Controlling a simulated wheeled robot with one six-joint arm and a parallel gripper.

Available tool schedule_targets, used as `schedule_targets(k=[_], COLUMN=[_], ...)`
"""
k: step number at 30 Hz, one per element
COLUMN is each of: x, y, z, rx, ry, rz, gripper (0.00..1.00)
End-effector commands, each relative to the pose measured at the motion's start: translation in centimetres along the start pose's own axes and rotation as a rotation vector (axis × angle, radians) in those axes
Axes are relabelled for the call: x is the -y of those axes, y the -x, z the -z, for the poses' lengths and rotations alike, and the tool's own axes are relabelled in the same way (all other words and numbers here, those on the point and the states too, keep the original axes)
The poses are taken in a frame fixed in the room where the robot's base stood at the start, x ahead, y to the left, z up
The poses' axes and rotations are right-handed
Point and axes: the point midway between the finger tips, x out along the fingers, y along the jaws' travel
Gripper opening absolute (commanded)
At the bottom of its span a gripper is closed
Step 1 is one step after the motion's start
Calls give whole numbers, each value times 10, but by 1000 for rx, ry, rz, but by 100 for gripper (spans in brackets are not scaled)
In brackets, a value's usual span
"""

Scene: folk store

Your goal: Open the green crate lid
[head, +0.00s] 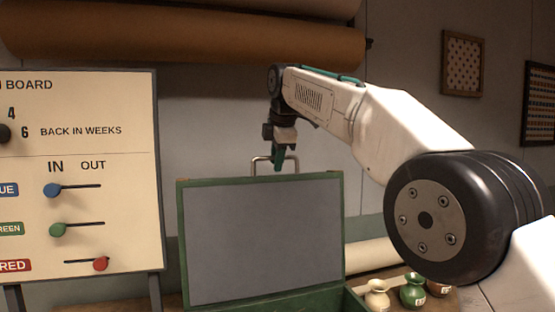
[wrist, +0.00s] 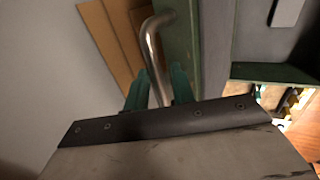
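The green crate lid (head: 262,240) stands raised, close to upright, in the head view. Its grey inner face is framed in green. A metal handle (head: 257,160) rises above its top edge. My gripper (head: 278,160) is at the handle's top bar. In the wrist view the green fingers (wrist: 157,82) lie on both sides of the metal handle (wrist: 151,45) and appear closed on it. The lid's green edge (wrist: 184,35) runs beside the handle there. Only a bit of the crate body (head: 315,301) shows below the lid in the head view.
A sign board (head: 110,145) with coloured sliders stands at the left. A brown paper roll (head: 180,38) hangs on the wall above. Wall space behind the lid looks clear.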

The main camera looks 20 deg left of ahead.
Motion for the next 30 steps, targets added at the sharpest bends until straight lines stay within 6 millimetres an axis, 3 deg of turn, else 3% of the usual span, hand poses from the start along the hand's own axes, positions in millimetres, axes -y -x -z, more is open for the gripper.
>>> schedule_targets(k=[11, 20, 30], x=[0, -1, 0], y=[6, 56, 77], z=[-1, -1, -1], rx=[0, 0, 0], ry=[0, -1, -1], rz=[0, -2, 0], gripper=[28, 28, 28])
